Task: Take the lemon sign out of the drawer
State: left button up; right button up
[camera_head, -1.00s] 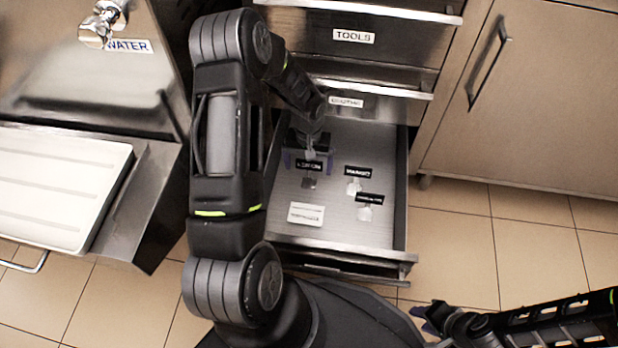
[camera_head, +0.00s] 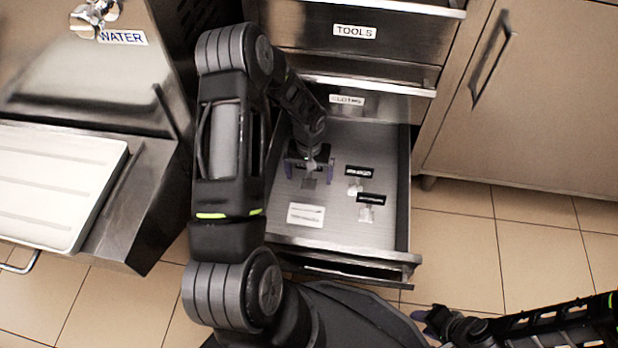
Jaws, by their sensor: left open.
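The drawer (camera_head: 385,225) is pulled open and holds several small signs. My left gripper (camera_head: 310,172) reaches down into it, open, with one purple finger on each side of the lemon sign. Of that sign only the small lower part (camera_head: 309,183) shows; its black label is hidden under the gripper. I cannot tell whether the fingers touch it. Two other signs with black labels, one upper (camera_head: 360,171) and one lower (camera_head: 371,198), lie to the right. A white sign (camera_head: 306,214) lies nearer the drawer front. My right gripper (camera_head: 428,318) is outside the drawer at lower right, its finger opening unclear.
The closed TOOLS drawer (camera_head: 400,42) is above the open one. A cabinet door (camera_head: 550,100) stands at right. A steel machine with a WATER label (camera_head: 122,38) and a white tray (camera_head: 50,185) is at left. Tiled floor (camera_head: 470,230) is free at right.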

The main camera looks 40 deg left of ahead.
pick_arm(q)
jog(key=shift+c, duration=0.2)
jog(key=c, duration=1.5)
jog(key=shift+r, duration=0.1)
notch_tip(320, 180, up, 10)
jog(key=p, duration=0.4)
